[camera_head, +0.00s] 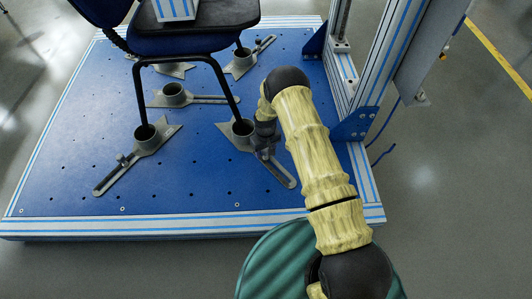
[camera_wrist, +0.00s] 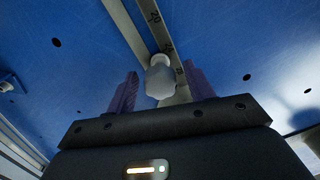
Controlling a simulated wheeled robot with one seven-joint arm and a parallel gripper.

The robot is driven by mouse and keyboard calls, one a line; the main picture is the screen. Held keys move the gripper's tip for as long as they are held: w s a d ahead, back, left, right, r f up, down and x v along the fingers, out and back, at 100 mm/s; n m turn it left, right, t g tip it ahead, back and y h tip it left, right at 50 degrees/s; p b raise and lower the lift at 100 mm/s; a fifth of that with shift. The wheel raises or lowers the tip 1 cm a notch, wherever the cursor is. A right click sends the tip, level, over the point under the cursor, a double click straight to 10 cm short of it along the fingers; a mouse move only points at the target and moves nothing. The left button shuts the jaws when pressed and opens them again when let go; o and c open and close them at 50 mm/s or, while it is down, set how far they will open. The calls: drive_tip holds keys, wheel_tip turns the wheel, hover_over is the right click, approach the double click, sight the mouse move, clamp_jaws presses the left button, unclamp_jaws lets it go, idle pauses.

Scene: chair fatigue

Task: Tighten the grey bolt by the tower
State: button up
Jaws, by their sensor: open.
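The grey bolt (camera_wrist: 160,78) shows in the wrist view, with a rounded pale head. It is on the slotted metal bar (camera_wrist: 148,22) with number marks. My gripper (camera_wrist: 162,84) is open, with one purple finger on each side of the bolt and a gap to each. In the head view my gripper (camera_head: 265,143) is low over the bar (camera_head: 283,174) of the front right foot clamp, beside the tower (camera_head: 371,65). The bolt is hidden there behind my gripper and arm.
The blue platform (camera_head: 190,185) has small holes and a striped metal edge. A chair leg (camera_head: 222,88) stands in the cup (camera_head: 242,128) left of my gripper. Other clamps (camera_head: 138,155) lie to the left. A blue bracket (camera_head: 358,123) at the tower's base is close on the right.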

drive_tip(key=shift+n, duration=0.5)
drive_tip(key=n, duration=0.3)
drive_tip(key=shift+n, duration=0.3)
drive_tip(key=shift+n, duration=0.3)
drive_tip(key=n, duration=0.4)
drive_tip(key=shift+p, duration=0.4)
drive_tip(key=shift+c, duration=0.2)
